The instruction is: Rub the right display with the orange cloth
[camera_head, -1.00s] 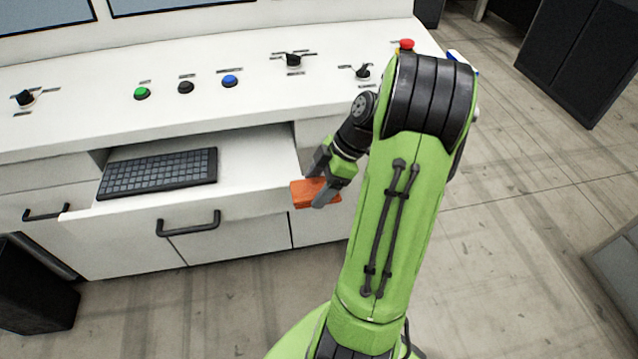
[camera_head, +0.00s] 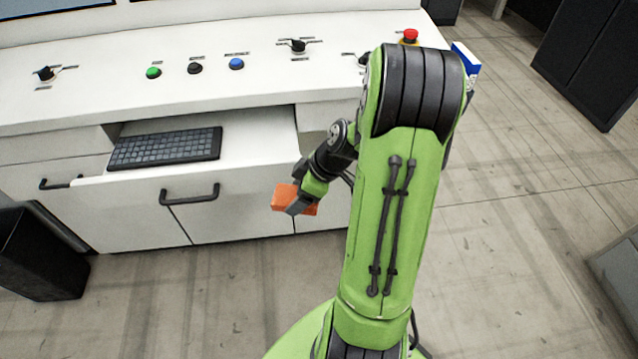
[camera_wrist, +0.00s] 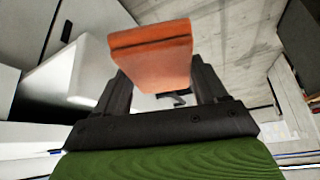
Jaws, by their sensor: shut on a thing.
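The orange cloth (camera_head: 284,197) is a small folded block held in my gripper (camera_head: 299,203), in front of the right end of the open keyboard drawer (camera_head: 257,167). In the wrist view the cloth (camera_wrist: 152,52) sits between the two dark fingers of my gripper (camera_wrist: 160,85), which are shut on it. The cloth is clear of the console. Of the displays, only thin lower edges show at the top left of the head view, one of them the right-hand edge (camera_head: 165,1).
The white console top (camera_head: 110,90) carries a green button (camera_head: 153,72), a black button (camera_head: 195,68), a blue button (camera_head: 236,63), black knobs and a red stop button (camera_head: 410,36). A keyboard (camera_head: 165,147) lies in the open drawer. A blue-and-white box (camera_head: 466,62) stands behind my arm.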

